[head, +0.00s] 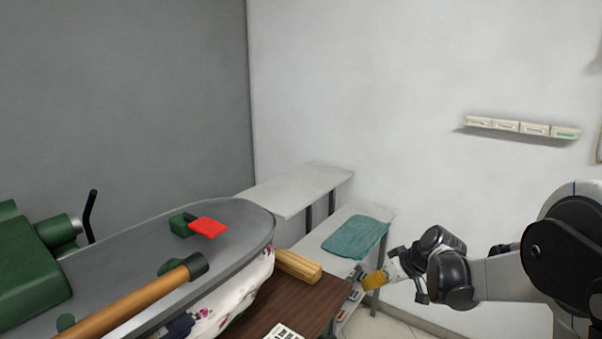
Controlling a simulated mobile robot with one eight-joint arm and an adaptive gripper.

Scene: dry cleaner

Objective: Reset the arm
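My arm (500,275) reaches in from the right edge of the head view and bends at a dark wrist joint. My gripper (356,284) is at its far left end, small and low, by the front edge of the shelf table. A yellow part or thing (374,281) shows between the pale wrist and the dark gripper end; I cannot tell whether it belongs to the gripper. The fingers are too small to read, and I see no clear grasp on anything.
A folded teal towel (357,237) lies on the shelf table near my gripper. A brown table (290,308) holds a yellow wooden block (297,265). A wall switch strip (520,127) hangs above my arm.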

